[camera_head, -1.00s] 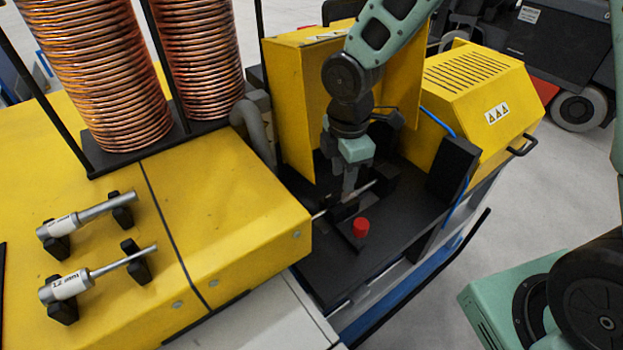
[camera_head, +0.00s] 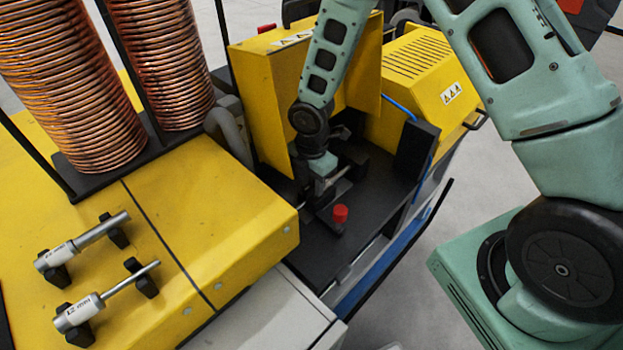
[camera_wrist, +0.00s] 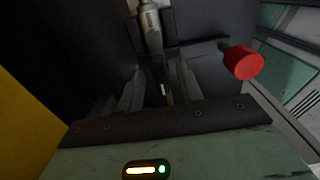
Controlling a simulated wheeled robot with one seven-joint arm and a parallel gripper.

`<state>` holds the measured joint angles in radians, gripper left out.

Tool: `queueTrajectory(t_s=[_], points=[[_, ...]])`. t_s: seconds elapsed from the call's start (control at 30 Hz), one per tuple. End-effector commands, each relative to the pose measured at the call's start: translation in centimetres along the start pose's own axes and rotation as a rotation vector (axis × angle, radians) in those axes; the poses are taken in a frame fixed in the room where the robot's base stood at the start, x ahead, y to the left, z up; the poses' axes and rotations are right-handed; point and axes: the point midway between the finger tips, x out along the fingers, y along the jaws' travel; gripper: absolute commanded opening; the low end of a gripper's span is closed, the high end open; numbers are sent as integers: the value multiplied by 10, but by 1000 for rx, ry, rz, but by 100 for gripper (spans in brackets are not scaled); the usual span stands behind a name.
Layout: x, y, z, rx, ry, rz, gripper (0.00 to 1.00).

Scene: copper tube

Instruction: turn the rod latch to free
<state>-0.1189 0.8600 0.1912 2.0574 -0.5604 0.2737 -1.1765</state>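A red knob (camera_head: 340,214) stands on the black bed of the yellow machine, just in front of my gripper (camera_head: 322,182). In the wrist view the red knob (camera_wrist: 243,62) is at the upper right, at the end of a dark bar that looks like the rod latch. A grey rod tool with a white label (camera_wrist: 150,22) points toward my gripper (camera_wrist: 160,92). Its thin end lies between my two fingers, which stand apart. I cannot tell whether either finger touches it. The knob is outside the fingers. My wrist hides part of the mechanism in the head view.
Two tube tools, an upper one (camera_head: 85,242) and a lower one (camera_head: 105,302), rest in black holders on the yellow top (camera_head: 225,225). Copper coils (camera_head: 70,85) stand behind.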

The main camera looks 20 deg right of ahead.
Motion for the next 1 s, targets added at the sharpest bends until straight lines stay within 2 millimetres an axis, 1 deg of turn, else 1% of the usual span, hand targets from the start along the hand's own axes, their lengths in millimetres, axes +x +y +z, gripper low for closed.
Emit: queueTrajectory(t_s=[0.27,0.3,0.37,0.4,0.43,0.77,1.0], points=[[3,0,0,0,0,0,36],[3,0,0,0,0,0,34],[2,0,0,1,0,0,17],[2,0,0,1,0,0,6],[2,0,0,1,0,0,0],[3,0,0,23,0,1,0],[4,0,0,134,0,1,0]])
